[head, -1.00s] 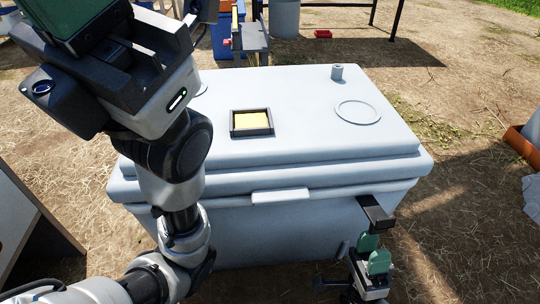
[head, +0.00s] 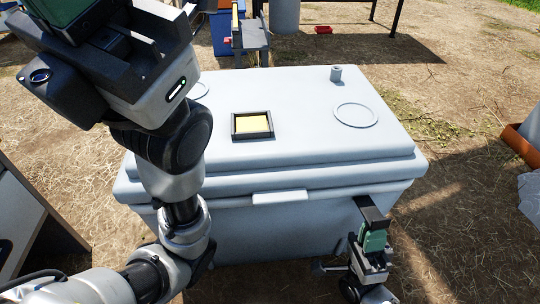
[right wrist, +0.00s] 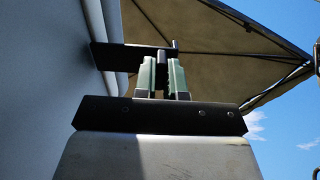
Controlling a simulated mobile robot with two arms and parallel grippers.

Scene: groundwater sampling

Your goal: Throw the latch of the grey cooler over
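The grey cooler (head: 300,225) stands in front of me with its lid (head: 310,95) down. Its latch, a dark bar (head: 370,208), sticks out at the front right, below the lid rim. It also shows in the right wrist view as a dark bar (right wrist: 125,56) reaching out from the cooler's wall. My right gripper (head: 374,238) is at the latch's outer end, its green fingers close together. In the right wrist view the fingers (right wrist: 163,78) stand on either side of a dark part of the latch. My left gripper (head: 62,12) is raised at the upper left, its fingertips cut off.
The lid carries a yellow-filled square frame (head: 252,125), a ring (head: 357,116) and a small grey post (head: 336,74). An orange object (head: 524,143) lies at the right edge. Straw-covered ground right of the cooler is mostly free.

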